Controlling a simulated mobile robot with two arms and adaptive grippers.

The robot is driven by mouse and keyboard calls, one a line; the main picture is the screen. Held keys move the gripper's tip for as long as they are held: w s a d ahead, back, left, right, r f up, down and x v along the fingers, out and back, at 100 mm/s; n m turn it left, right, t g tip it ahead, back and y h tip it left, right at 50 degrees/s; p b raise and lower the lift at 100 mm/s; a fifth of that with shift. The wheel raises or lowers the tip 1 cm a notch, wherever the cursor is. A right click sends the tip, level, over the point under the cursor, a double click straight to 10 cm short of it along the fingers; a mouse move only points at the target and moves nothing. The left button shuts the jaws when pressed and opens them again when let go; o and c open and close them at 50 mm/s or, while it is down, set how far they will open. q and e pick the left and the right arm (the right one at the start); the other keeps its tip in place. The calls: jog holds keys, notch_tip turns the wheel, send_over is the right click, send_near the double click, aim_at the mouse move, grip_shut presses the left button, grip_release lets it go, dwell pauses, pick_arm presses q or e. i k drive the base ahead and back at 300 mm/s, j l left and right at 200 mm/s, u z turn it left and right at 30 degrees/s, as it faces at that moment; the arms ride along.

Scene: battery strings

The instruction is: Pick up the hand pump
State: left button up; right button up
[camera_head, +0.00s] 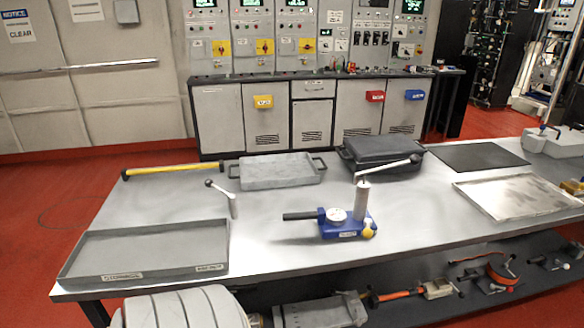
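The hand pump (342,229) stands upright near the middle of the grey table. It has a blue base, a round white dial, a black handle or hose end pointing left, a yellow knob at the right and a grey upright cylinder. A long lever with a dark knob reaches up and right from the cylinder top, in front of the black case. Neither of my grippers shows in the head view, and nothing is seen touching the pump.
The table (270,245) also bears a grey tray (147,274) at front left, a small lever (222,196), a yellow bar (172,169), a grey tray (277,172), a black case (381,154) and a metal tray (518,196). The surface around the pump is mostly clear.

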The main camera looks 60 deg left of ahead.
aim_at(335, 224)
jog(key=u, duration=1.55)
